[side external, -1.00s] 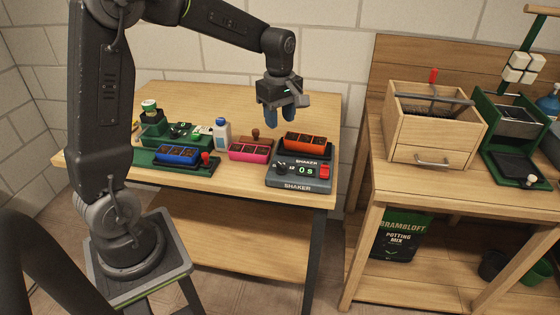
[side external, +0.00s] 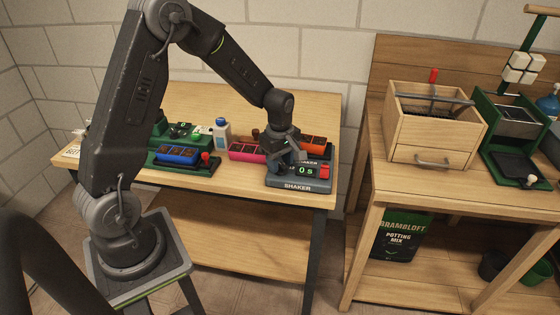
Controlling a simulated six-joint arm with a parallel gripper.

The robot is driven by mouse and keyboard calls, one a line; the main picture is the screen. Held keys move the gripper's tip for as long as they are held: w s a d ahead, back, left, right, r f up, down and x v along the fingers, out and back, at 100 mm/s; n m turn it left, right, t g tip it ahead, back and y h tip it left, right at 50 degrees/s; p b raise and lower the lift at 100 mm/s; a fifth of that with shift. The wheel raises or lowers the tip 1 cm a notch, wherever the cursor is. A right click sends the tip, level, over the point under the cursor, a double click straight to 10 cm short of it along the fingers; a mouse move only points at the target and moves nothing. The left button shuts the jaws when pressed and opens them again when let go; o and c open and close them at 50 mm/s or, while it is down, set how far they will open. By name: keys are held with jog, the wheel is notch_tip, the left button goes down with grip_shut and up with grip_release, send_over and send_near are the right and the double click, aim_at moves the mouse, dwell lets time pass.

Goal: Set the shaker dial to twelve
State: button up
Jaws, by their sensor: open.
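The shaker (side external: 298,185) is a grey box at the front right corner of the wooden table. Its small display (side external: 306,171) reads what looks like "0 s" in green. A red button (side external: 324,171) sits at the right of its front panel. The dial, at the left of the display, is hidden behind my gripper (side external: 281,166). My gripper is open and points down at the left part of the shaker's panel. I cannot tell whether the fingers touch the dial or are around it.
An orange tray (side external: 315,143) is behind the shaker, partly covered by my arm. A pink tray (side external: 246,152), a blue tray (side external: 178,154) and a white bottle (side external: 221,132) stand to the left. A wooden bench with a drawer box (side external: 432,130) is at right.

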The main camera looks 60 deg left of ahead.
jog(key=shift+f, duration=0.1)
jog(key=shift+c, duration=0.4)
grip_shut()
jog(key=shift+m, duration=0.4)
jog(key=m, duration=0.3)
jog(key=shift+w+m, duration=0.15)
jog(key=shift+m, duration=0.25)
jog(key=m, duration=0.5)
jog(key=shift+w, duration=0.15)
jog(key=m, duration=0.5)
jog(key=shift+d+m, duration=0.2)
jog(key=shift+m, duration=0.2)
jog(key=shift+w+d+m, duration=0.1)
jog(key=shift+d+m, duration=0.05)
jog(key=shift+m, duration=2.05)
